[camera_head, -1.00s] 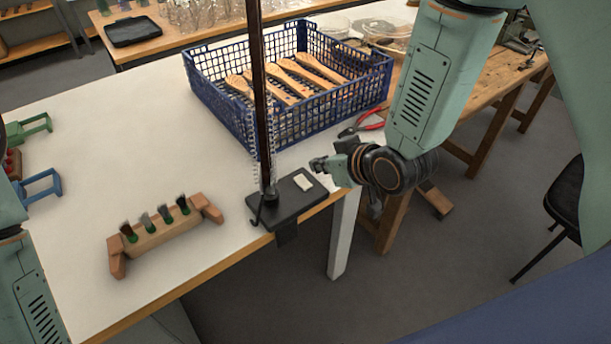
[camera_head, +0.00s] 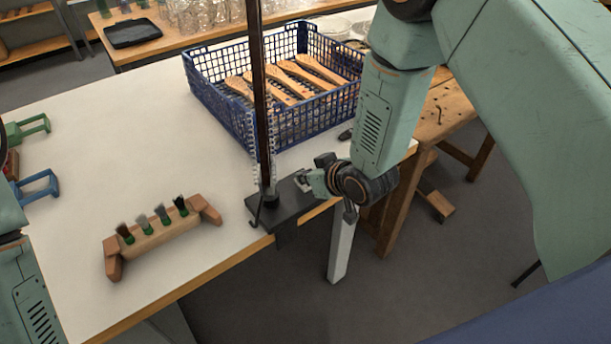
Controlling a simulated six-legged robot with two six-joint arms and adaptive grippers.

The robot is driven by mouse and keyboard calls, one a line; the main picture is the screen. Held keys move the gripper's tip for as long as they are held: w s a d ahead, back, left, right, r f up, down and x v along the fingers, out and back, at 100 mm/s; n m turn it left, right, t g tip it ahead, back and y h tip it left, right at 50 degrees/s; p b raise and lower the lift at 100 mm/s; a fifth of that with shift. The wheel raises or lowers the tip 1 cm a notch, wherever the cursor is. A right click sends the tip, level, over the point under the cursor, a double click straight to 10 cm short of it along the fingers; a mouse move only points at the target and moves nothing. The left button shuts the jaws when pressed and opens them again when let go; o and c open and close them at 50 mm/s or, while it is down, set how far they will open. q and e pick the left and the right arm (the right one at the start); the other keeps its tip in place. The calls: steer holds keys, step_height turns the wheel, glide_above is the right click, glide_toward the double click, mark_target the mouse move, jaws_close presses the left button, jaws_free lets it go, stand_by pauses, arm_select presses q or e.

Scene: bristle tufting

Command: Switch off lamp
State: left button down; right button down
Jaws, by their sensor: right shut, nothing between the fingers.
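The lamp's dark base (camera_head: 278,212) sits at the right front edge of the white table, and its dark post (camera_head: 261,100) rises out of the top of the view. My right gripper (camera_head: 306,180) is shut and empty at the right end of the base, over the place of the pale switch. The fingers largely hide the switch, so I cannot tell whether they touch it or how it is set. My left arm shows at the left edge, but its gripper is out of view.
A blue crate (camera_head: 222,112) with wooden-handled brushes stands behind the lamp. A wooden rack (camera_head: 160,238) with several bristle tufts is to the left of the base. Blue (camera_head: 40,187) and green (camera_head: 30,128) frames lie at the left. The table's middle left is clear.

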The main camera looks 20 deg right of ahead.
steer(key=shift+f, duration=0.1)
steer(key=shift+w+a+f, duration=0.1)
steer(key=shift+w+f, duration=0.05)
steer(key=shift+f, duration=0.05)
steer(key=shift+w+a+r, duration=0.2)
steer(key=shift+w+a, duration=0.05)
steer(key=shift+w, duration=0.5)
steer(key=shift+r, duration=0.1)
